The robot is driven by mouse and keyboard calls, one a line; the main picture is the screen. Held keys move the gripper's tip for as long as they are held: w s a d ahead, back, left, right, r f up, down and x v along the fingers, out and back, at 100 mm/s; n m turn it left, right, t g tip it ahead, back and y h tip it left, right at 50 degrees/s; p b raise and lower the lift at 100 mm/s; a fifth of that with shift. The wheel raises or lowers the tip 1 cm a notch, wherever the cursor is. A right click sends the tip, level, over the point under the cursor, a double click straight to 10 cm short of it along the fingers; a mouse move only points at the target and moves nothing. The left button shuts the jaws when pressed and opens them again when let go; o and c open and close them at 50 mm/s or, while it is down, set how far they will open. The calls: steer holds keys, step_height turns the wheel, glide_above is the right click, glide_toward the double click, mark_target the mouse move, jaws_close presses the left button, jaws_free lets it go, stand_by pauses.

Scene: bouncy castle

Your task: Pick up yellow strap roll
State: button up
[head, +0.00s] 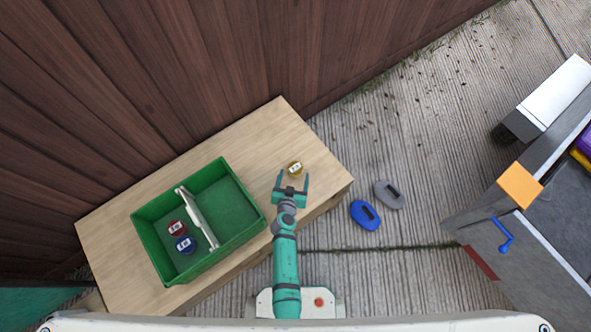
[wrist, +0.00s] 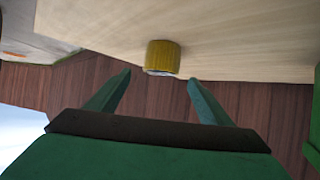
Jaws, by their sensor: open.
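The yellow strap roll (head: 295,168) is a small round roll with a pale label, lying on the wooden table (head: 265,125) to the right of the green crate. My gripper (head: 292,178) is open, and its two fingers point towards the roll. In the head view the roll is just beyond the fingertips, roughly between their lines. In the wrist view the yellow roll (wrist: 162,57) shows ahead of the open fingers (wrist: 160,82), about midway between them. Nothing is held. Whether the fingertips are level with the roll is hard to tell.
A green crate (head: 146,217) with a pale central handle stands left on the table, holding a red roll (head: 177,228) and a blue roll (head: 185,245). A wooden wall rises behind. Blue (head: 365,214) and grey (head: 389,194) objects lie on the ground at right.

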mark_target(295, 170)
steer(key=shift+x, duration=2.25)
steer(key=shift+a+f, duration=0.1)
steer(key=shift+f, duration=0.05)
steer(key=c, duration=1.3)
